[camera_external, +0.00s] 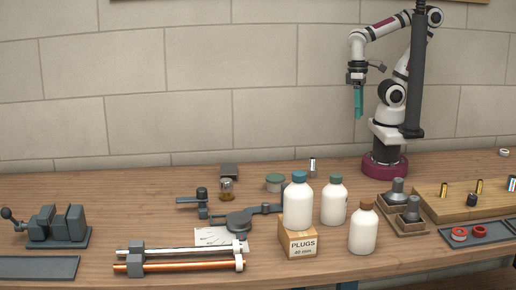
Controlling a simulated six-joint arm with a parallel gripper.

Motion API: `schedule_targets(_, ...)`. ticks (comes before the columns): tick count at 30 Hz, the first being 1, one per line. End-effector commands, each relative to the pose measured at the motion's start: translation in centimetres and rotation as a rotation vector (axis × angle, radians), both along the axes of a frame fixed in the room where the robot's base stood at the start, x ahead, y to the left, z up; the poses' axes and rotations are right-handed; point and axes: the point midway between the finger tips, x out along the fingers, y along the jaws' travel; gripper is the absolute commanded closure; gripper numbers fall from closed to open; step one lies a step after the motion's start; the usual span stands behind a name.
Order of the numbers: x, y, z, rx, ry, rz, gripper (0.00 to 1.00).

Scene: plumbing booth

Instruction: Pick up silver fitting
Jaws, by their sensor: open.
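My gripper (358,116), with teal fingers pointing down, hangs in the air above the back of the bench, empty and open. A small upright silver cylinder (312,165) stands on the bench behind the bottles, below and left of my gripper. Another small silvery or pale metal piece (512,183) stands at the right end of the wooden block (458,209). I cannot tell which of the two is the silver fitting. Brass-coloured pieces (443,189) and a dark one (472,199) also stand on the block.
A blue-capped bottle (298,204) stands on the PLUGS box (298,242). A green-capped bottle (333,203) and a brown-capped one (363,232) are near. A dark post (418,75) rises beside my arm. A clamp stand (240,221), pipes (180,265) and a vise (57,226) lie left.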

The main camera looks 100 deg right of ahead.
Motion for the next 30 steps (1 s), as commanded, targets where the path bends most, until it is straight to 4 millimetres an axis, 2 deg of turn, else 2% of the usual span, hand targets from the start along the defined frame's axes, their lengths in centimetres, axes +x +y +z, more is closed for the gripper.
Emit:
schedule_targets(5, 0.0, 0.0, -0.1, -0.007, 0.009, 0.019, 0.33)
schedule_targets(8, 0.2, -0.4, -0.9, -0.082, 0.104, 0.214, 0.33)
schedule_targets(11, 1.5, -1.0, -2.9, -0.258, 0.291, 0.65, 0.33)
schedule_targets(12, 2.5, -1.0, -3.8, -0.344, 0.37, 0.857, 0.33)
schedule_targets(14, 4.3, -0.5, -5.4, -0.476, 0.488, 1.163, 0.33)
schedule_targets(15, 5.5, 0.2, -6.6, -0.565, 0.564, 1.356, 0.33)
schedule_targets(18, 8.0, 2.7, -9.6, -0.774, 0.73, 1.768, 0.33)
schedule_targets(21, 9.4, 5.2, -12.1, -0.938, 0.853, 2.046, 0.33)
schedule_targets(24, 9.9, 6.6, -13.6, -1.028, 0.92, 2.184, 0.33)
schedule_targets(26, 10.2, 6.5, -14.1, -1.049, 0.938, 2.212, 0.33)
schedule_targets(30, 11.4, 3.5, -15.4, -1.048, 0.945, 2.215, 0.33)
